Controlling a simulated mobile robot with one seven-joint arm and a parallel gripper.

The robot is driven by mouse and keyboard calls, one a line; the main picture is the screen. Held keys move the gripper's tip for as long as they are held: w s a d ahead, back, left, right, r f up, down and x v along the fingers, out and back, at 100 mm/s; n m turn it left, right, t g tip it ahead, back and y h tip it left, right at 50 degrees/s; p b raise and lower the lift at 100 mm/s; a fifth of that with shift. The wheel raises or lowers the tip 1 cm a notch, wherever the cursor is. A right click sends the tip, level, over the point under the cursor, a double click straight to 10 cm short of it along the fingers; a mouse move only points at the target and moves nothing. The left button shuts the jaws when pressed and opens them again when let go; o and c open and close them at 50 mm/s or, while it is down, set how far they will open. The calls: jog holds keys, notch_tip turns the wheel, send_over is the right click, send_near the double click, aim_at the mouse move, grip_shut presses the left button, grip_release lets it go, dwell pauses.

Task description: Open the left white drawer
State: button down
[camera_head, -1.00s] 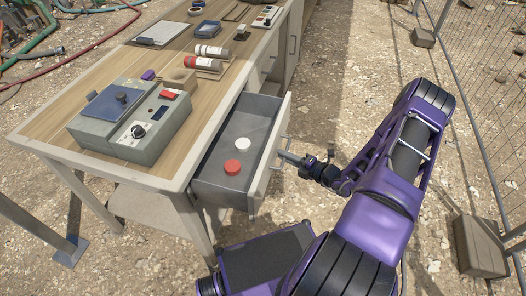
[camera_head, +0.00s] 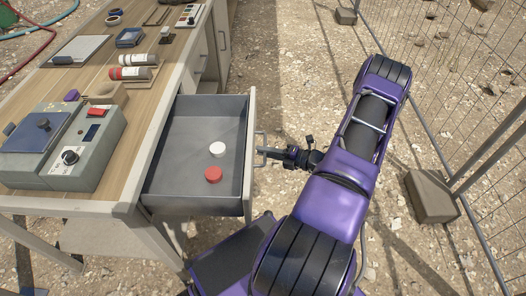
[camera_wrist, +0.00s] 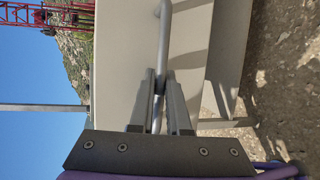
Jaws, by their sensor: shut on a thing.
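The white drawer (camera_head: 250,190) stands pulled far out from the near end of the wooden-topped bench, its grey interior in plain view. A white round piece (camera_head: 217,149) and a red round piece (camera_head: 213,174) lie inside it. My gripper (camera_head: 268,152) is at the outer side of the drawer front, shut on the metal bar handle (camera_head: 262,137). In the wrist view the two fingers (camera_wrist: 161,88) close around the handle bar (camera_wrist: 163,45), in front of the pale drawer face (camera_wrist: 120,60).
The bench top (camera_head: 136,150) holds a grey device (camera_head: 85,160), red-labelled cylinders (camera_head: 130,73) and other small items. Another white cabinet front (camera_head: 222,45) is farther along. A wire fence (camera_head: 465,110) with a block foot (camera_head: 431,197) stands right.

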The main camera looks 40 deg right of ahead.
jog(key=c, duration=1.2)
grip_release()
jog(key=shift+o, duration=0.2)
jog(key=v, duration=1.7)
jog(key=shift+s+d+r, duration=0.1)
jog(key=shift+s, duration=0.05)
